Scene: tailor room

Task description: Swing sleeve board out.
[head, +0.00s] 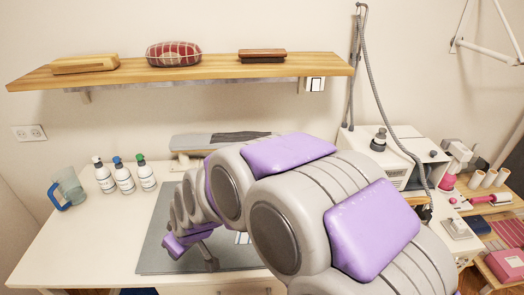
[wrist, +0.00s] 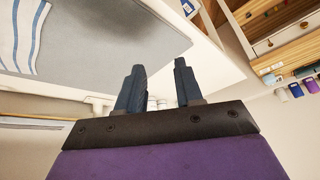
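The sleeve board (head: 198,141) looks like a long, narrow grey padded board with a dark patch on top. It lies along the wall at the back of the white table in the head view. My arm covers part of what is below it and to its right. My gripper (wrist: 159,88) shows in the wrist view with its two dark fingers apart and nothing between them. In the head view my gripper (head: 208,258) is low over the front of the grey mat, nearer to me than the sleeve board and apart from it. I cannot make out the sleeve board in the wrist view.
A grey mat (head: 155,255) covers the table middle, with a striped cloth (wrist: 18,38) on it. Several bottles (head: 124,177) and a blue-handled jug (head: 69,187) stand at left. A wooden shelf (head: 210,70) hangs above. A white machine (head: 392,158) with a hose stands at right.

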